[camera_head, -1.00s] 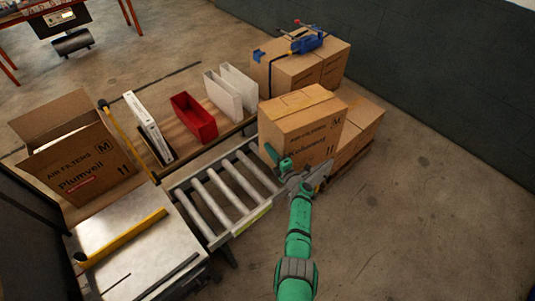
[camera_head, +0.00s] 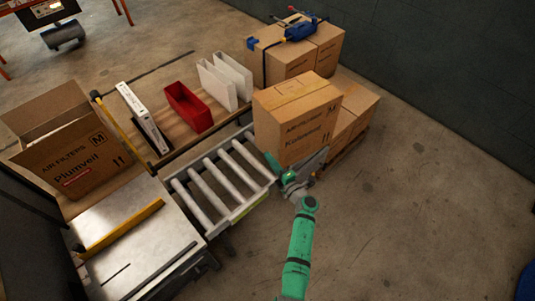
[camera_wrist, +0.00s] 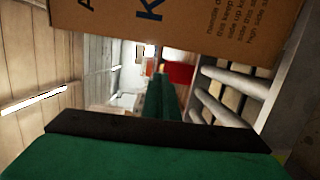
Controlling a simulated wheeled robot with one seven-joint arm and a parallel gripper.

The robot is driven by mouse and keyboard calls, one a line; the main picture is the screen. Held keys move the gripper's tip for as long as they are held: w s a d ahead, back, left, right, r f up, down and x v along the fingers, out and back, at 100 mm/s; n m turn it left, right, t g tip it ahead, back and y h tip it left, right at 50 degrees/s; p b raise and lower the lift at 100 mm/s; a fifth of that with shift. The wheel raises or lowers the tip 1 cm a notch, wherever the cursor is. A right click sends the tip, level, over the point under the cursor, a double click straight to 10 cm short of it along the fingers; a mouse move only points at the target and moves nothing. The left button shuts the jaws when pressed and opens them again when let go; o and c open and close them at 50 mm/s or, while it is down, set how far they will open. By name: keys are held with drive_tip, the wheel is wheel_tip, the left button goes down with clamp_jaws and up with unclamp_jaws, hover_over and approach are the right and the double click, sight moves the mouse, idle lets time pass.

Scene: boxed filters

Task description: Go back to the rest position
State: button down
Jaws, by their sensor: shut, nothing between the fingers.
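My green arm reaches up from the bottom of the head view. My gripper (camera_head: 270,162) is beside the lower front of a closed cardboard box (camera_head: 298,120), near the end of the roller conveyor. The fingers are small and partly hidden by my wrist in the head view. In the wrist view, green gripper parts (camera_wrist: 160,100) show in the middle with nothing held. The printed side of the cardboard box (camera_wrist: 190,30) fills the top of that view, close by. I cannot tell whether gripper and box touch.
The roller conveyor (camera_head: 222,180) lies left of my gripper. An open Plumveil box (camera_head: 72,160), a red bin (camera_head: 188,108) and white holders (camera_head: 218,85) stand further left. More boxes (camera_head: 352,108) are stacked behind, with a blue tool (camera_head: 300,32) on top.

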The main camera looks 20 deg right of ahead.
drive_tip(key=shift+s, duration=0.1)
drive_tip(key=s+a+r+m+t+h, duration=0.25)
drive_tip(key=s+a+m, duration=0.75)
drive_tip(key=s+a, duration=0.85)
drive_tip(key=s+a+r+m+g, duration=0.1)
drive_tip(key=s+r+m, duration=0.2)
drive_tip(key=s, duration=0.6)
drive_tip(key=s+r+m+g+h, duration=0.1)
drive_tip(key=s+r+m, duration=0.3)
drive_tip(key=s, duration=0.5)
drive_tip(key=s+a+r+m+g, duration=0.1)
drive_tip(key=s+r+m+g, duration=0.1)
drive_tip(key=s+r, duration=0.5)
drive_tip(key=shift+s+a+r+m+g, duration=0.35)
drive_tip(key=shift+s+m, duration=0.55)
drive_tip(key=shift+s, duration=0.7)
drive_tip(key=shift+h, duration=0.25)
